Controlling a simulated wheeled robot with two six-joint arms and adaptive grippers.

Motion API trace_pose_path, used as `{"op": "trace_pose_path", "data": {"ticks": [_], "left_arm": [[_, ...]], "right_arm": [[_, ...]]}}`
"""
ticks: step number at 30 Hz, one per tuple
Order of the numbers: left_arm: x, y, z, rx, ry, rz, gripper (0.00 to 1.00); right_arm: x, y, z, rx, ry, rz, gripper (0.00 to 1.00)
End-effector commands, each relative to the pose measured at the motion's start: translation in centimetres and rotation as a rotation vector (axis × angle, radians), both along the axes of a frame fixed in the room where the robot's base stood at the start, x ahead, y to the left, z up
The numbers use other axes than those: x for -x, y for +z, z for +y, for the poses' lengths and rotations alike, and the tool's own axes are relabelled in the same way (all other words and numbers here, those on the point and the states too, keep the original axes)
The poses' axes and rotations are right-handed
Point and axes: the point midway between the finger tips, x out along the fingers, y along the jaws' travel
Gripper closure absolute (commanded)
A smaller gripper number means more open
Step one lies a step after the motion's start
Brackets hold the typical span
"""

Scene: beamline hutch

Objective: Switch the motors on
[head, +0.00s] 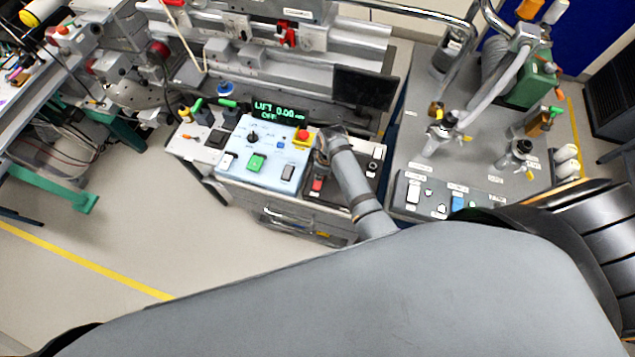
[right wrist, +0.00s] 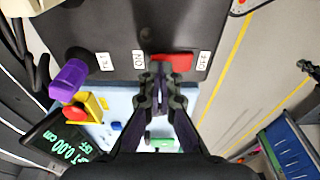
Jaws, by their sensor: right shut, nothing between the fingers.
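A red rocker switch (right wrist: 172,62) sits on a dark panel (right wrist: 125,30), with an ON label on its left and an OFF label on its right in the right wrist view. It also shows in the head view (head: 317,184). My right gripper (right wrist: 160,75) is shut and empty, its fingertips over the switch's near edge; I cannot tell whether they touch. In the head view my right gripper (head: 321,152) is mostly hidden by my wrist. The display (head: 278,109) reads LIFT 0.00 mm, OFF. My left gripper is not in view.
The light blue panel (head: 232,145) beside the dark one carries a black knob (head: 252,137), a green button (head: 256,163) and a red emergency stop (head: 302,135). A purple knob (right wrist: 68,80) stands near my fingers. A dark monitor (head: 365,88) stands behind.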

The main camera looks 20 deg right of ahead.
Motion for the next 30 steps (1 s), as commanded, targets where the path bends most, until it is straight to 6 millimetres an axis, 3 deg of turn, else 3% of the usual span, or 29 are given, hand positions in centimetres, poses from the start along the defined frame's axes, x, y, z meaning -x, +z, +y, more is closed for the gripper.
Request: {"op": "trace_pose_path", "data": {"ticks": [11,21,30], "left_arm": [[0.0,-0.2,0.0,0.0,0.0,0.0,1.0],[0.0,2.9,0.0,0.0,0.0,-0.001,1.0],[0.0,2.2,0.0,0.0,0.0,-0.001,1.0]], "right_arm": [[0.0,-0.5,0.0,0.0,0.0,0.0,1.0],[0.0,2.5,0.0,0.0,0.0,0.0,1.0],[0.0,4.8,0.0,-0.001,0.0,-0.002,1.0]]}}
